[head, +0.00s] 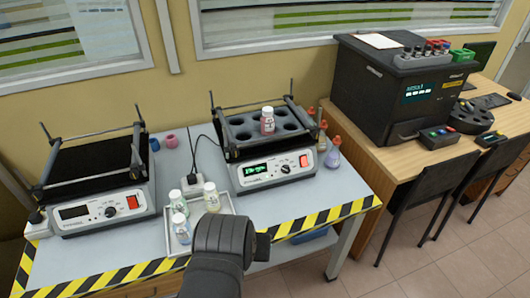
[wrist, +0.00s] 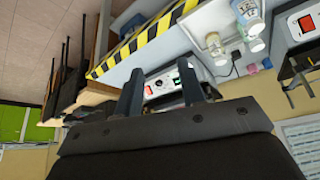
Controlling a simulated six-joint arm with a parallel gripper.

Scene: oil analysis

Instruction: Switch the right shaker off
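The right shaker (head: 283,173) stands on the lab table with a lit green display (head: 255,170), a knob and a red switch (head: 303,161) on its white front. A white bottle with a red label (head: 267,124) sits in its black rack. In the wrist view, which is turned over, the right shaker's front (wrist: 160,82) and red switch (wrist: 148,89) show between and behind my fingers. My gripper (wrist: 161,72) is open and empty, apart from the shaker. In the head view my dark arm is at bottom centre, in front of the table edge; its fingers are mostly hidden.
The left shaker (head: 75,222) has a dark display. A tray (head: 228,208) with several capped bottles sits between the shakers. Small flasks (head: 333,158) stand right of the right shaker. A wooden desk (head: 375,160) with a black analyser (head: 400,90) and chairs is farther right.

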